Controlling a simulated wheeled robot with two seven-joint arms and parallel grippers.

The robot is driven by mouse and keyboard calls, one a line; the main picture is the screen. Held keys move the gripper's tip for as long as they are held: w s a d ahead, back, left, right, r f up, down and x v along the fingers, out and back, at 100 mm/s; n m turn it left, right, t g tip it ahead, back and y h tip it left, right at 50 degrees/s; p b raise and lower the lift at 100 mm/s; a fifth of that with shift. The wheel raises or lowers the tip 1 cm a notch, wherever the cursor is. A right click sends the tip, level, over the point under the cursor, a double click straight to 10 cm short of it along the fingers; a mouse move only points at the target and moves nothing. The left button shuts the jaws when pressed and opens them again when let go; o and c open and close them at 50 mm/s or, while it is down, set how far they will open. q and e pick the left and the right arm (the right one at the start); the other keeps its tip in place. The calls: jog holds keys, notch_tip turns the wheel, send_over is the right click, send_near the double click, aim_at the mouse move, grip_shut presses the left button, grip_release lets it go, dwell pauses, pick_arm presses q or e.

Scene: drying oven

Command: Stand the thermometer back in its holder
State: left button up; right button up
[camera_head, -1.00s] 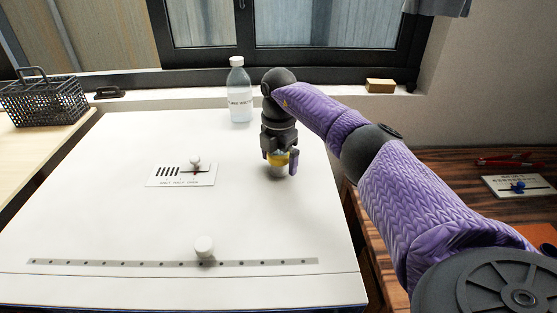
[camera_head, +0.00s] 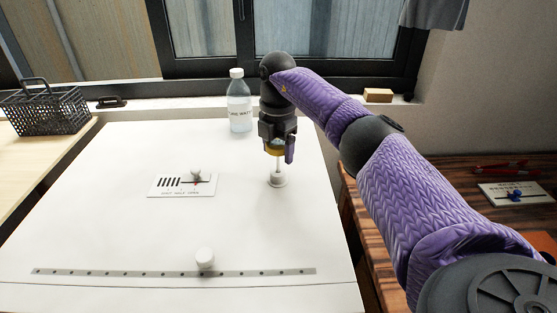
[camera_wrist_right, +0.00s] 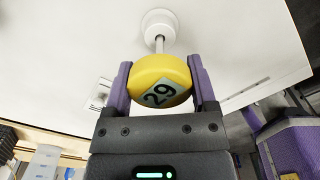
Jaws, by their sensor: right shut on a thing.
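The thermometer has a round yellow head (camera_head: 275,150) and a thin pale stem (camera_head: 277,168). My right gripper (camera_head: 278,154) is shut on the yellow head, which shows the number 29 in the right wrist view (camera_wrist_right: 160,75). The stem runs down, roughly upright, to a round white collar (camera_head: 277,181) on the white top. The collar also shows in the right wrist view (camera_wrist_right: 158,24). I cannot tell how far the stem's lower end sits inside the collar. No other holder is clearly recognisable. My left gripper is not in view.
A clear bottle (camera_head: 239,105) stands behind, left of my arm. A black basket (camera_head: 45,107) is far left.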

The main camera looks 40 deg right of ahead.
pick_arm(q)
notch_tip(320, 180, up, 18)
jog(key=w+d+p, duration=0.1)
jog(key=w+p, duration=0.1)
jog(key=p, duration=1.5)
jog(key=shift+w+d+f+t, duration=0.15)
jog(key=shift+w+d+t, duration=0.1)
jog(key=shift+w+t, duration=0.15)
pick_arm(e)
notch_tip(320, 180, up, 22)
jog(key=shift+r, duration=0.25)
